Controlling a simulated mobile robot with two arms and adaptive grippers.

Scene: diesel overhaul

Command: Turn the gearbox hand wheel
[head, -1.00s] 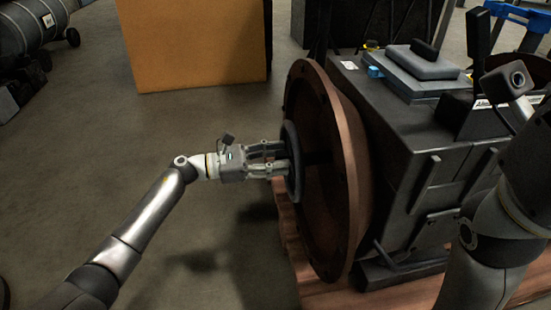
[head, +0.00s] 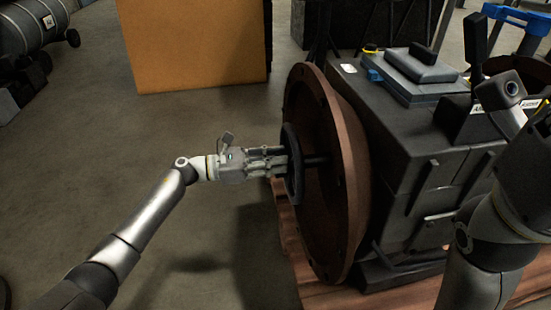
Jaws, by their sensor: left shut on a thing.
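The dark hand wheel (head: 293,186) stands edge-on in front of the gearbox's large round brown flange (head: 352,160). A dark shaft runs from it into the flange's hollow. My left gripper (head: 283,161) comes in from the left and is shut on the hand wheel's near side. The fingers hide part of the rim. The dark gearbox body (head: 410,160) is behind the flange to the right. My right arm shows at the right edge, but its fingers cannot be seen.
The gearbox rests on a reddish-brown pallet (head: 330,298). A large tan box (head: 192,45) stands behind at the left. A grey-blue block (head: 415,75) lies on the gearbox top. The floor around my left arm is clear.

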